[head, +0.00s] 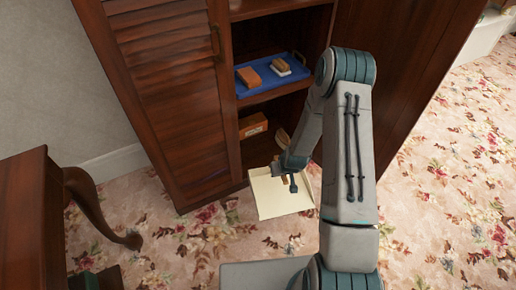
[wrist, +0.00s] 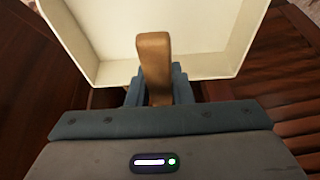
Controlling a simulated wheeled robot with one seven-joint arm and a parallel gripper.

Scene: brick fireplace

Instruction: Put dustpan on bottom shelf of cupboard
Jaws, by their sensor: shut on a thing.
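The cream dustpan (head: 277,198) is held in front of the cupboard's open lower part in the head view. In the wrist view its pan (wrist: 165,30) fills the top and its wooden handle (wrist: 154,60) points toward me. My gripper (head: 290,180) is shut on the handle; in the wrist view the fingers (wrist: 158,88) sit on both sides of it. The dark wooden cupboard (head: 175,90) has an open middle bay. Its bottom shelf (head: 230,160) is partly hidden by the dustpan and my arm.
An orange box (head: 252,125) stands on the bottom shelf, with a tan object partly hidden to its right. A blue tray (head: 262,88) with an orange block and a brush lies on the shelf above. A wooden table (head: 35,220) stands at left. Floral carpet is clear at right.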

